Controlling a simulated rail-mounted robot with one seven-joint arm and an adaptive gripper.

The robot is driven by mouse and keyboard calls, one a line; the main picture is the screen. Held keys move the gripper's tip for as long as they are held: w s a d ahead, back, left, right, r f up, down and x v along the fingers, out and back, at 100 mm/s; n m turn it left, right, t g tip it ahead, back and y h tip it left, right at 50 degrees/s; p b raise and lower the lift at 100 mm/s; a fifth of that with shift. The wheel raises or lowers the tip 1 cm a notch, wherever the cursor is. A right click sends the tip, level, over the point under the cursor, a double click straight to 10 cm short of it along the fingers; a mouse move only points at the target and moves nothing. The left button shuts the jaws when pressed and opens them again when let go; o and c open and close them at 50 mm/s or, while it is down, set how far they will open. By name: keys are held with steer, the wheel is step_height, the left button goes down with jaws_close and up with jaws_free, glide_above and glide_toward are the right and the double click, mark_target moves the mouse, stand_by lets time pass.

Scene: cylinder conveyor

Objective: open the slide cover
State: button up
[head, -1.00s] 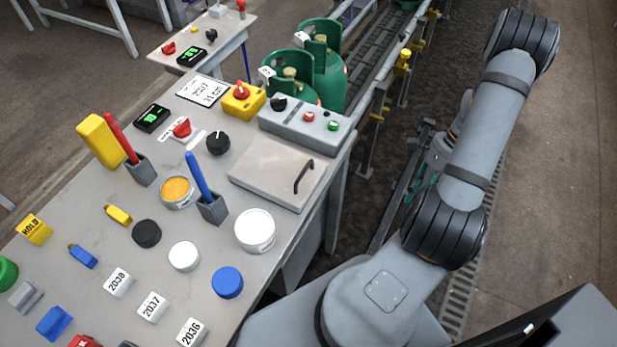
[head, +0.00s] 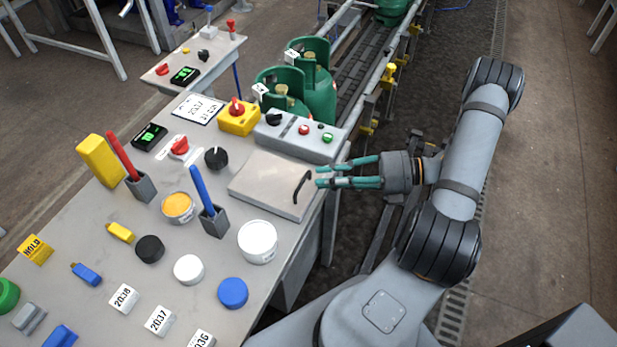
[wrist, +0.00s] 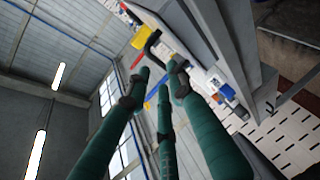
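The slide cover (head: 268,181) is a flat light-grey plate on the table's right side, with a black bar handle (head: 302,187) near its right edge. It lies flat below the grey control box. My gripper (head: 322,176) has green fingers and comes in from the right, its fingertips just right of the handle. The fingers are spread apart with nothing between them. In the wrist view the black handle (wrist: 152,41) shows just beyond the fingertips. I cannot tell whether a fingertip touches it.
A grey control box (head: 300,137) with a black knob and red and green buttons stands behind the cover. A white round tub (head: 257,241) and a pen holder with a blue pen (head: 203,190) are in front and left. Green gas cylinders (head: 318,88) stand behind.

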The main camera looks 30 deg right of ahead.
mark_target(303, 181)
steer(key=shift+x, duration=2.4)
jaws_close()
